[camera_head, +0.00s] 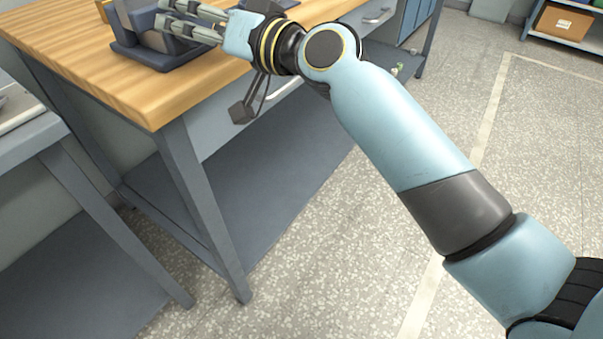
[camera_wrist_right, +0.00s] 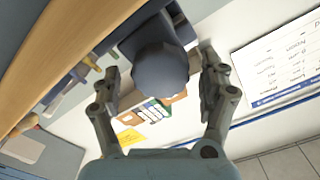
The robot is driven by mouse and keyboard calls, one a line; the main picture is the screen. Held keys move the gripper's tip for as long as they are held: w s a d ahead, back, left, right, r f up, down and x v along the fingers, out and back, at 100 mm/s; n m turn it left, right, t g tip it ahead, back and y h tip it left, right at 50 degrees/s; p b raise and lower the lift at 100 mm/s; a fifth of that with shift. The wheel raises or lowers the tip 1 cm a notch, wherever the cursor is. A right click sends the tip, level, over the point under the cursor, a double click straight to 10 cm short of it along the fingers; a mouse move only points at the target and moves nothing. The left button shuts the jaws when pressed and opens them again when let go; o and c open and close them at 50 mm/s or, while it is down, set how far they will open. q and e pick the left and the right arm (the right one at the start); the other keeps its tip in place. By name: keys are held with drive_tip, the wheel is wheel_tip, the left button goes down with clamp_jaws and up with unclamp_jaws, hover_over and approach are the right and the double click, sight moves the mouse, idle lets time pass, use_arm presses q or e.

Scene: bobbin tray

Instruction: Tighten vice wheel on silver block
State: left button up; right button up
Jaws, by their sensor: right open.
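The dark blue-grey vice (camera_head: 165,58) sits on the wooden bench at the top left of the head view, partly cut off and partly behind my gripper. A pale grey piece (camera_head: 153,40) shows at it, possibly the silver block. My right gripper (camera_head: 160,14) is open, its fingers reaching left over the vice. In the right wrist view a rounded blue-grey part, which looks like the vice wheel (camera_wrist_right: 160,72), lies between the open fingers (camera_wrist_right: 161,78) in the picture. I cannot tell whether they touch it. My left gripper is not in view.
The wooden bench top (camera_head: 100,75) has free room in front of the vice. A grey side table (camera_head: 30,130) stands at the left. A shelf with a cardboard box (camera_head: 563,22) is at the far right. The speckled floor between is clear.

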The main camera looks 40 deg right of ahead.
drive_tip(key=n+b, duration=0.1)
drive_tip(key=n, duration=0.1)
drive_tip(key=n+b, duration=0.1)
drive_tip(key=n, duration=0.2)
drive_tip(key=n+b, duration=0.2)
drive_tip(key=shift+s+f+n, duration=0.2)
drive_tip(key=shift+f+n, duration=0.05)
drive_tip(key=shift+n, duration=0.05)
drive_tip(key=v, duration=0.9)
drive_tip(key=s+d+f+m+g+h+p, duration=0.1)
drive_tip(key=d+f+g+h, duration=0.1)
drive_tip(key=f, duration=1.1)
drive_tip(key=s+d+f+m+g+h+p, duration=0.1)
drive_tip(key=d+f+g+h, duration=0.1)
drive_tip(key=f, duration=1.1)
drive_tip(key=shift+s+d+m+g, duration=0.35)
drive_tip(key=shift+d+g, duration=0.25)
drive_tip(key=shift+d, duration=0.2)
